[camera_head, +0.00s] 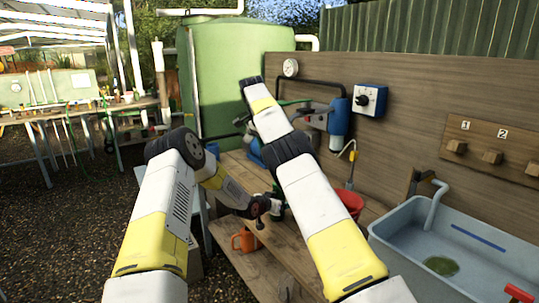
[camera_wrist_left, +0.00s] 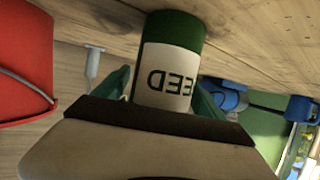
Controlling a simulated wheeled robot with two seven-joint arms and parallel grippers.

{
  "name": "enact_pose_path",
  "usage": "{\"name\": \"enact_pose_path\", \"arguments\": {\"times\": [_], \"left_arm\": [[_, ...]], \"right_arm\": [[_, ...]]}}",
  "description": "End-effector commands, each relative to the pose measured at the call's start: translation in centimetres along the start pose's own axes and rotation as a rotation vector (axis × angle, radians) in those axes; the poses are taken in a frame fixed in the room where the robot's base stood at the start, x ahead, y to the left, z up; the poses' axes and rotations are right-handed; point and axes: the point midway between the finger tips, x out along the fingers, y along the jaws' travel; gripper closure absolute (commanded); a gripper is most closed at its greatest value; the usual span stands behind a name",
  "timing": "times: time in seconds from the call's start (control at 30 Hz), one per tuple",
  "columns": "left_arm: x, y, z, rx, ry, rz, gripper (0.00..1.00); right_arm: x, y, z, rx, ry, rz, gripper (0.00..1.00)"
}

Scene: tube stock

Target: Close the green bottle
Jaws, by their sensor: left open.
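The green bottle (camera_wrist_left: 176,28) has a white label with upside-down lettering, of which "EED" shows. It stands on the wooden bench in the left wrist view. In the head view only a small part of the bottle (camera_head: 277,208) shows beside my left gripper (camera_head: 266,207). My left gripper's teal fingers (camera_wrist_left: 163,95) are open, one on each side of the bottle. I cannot tell whether they touch it. The bottle's other end and any cap are hidden behind the gripper body. My right arm reaches up past the bench, and its gripper cannot be made out.
A red bucket (camera_head: 350,200) stands right of the bottle and shows in the left wrist view (camera_wrist_left: 25,50). A grey sink (camera_head: 400,245) is at the right. A blue valve box (camera_head: 370,99) is on the wall.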

Motion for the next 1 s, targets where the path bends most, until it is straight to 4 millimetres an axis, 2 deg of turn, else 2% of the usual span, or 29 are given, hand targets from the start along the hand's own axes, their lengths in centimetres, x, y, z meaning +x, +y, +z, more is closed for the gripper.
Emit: {"name": "enact_pose_path", "arguments": {"times": [0.17,0.4,0.53,0.7,1.0], "left_arm": [[-1.4,-0.1,-0.1,0.001,0.000,0.000,0.19],[-5.5,-0.1,0.0,0.000,-0.001,-0.001,0.19],[-7.1,-0.1,0.0,0.000,0.000,-0.001,0.19],[-7.8,0.0,0.1,0.000,-0.001,0.000,0.19],[-7.9,0.0,-0.1,0.001,-0.003,-0.001,0.19]], "right_arm": [[0.0,0.0,0.0,0.000,0.000,0.000,0.41],[0.0,0.0,0.0,0.000,0.000,0.000,0.41],[0.0,0.0,0.0,0.000,0.000,0.000,0.41],[0.0,0.0,0.0,0.000,0.000,0.000,0.41],[-0.1,0.1,-0.2,0.001,-0.002,-0.002,0.41]]}}
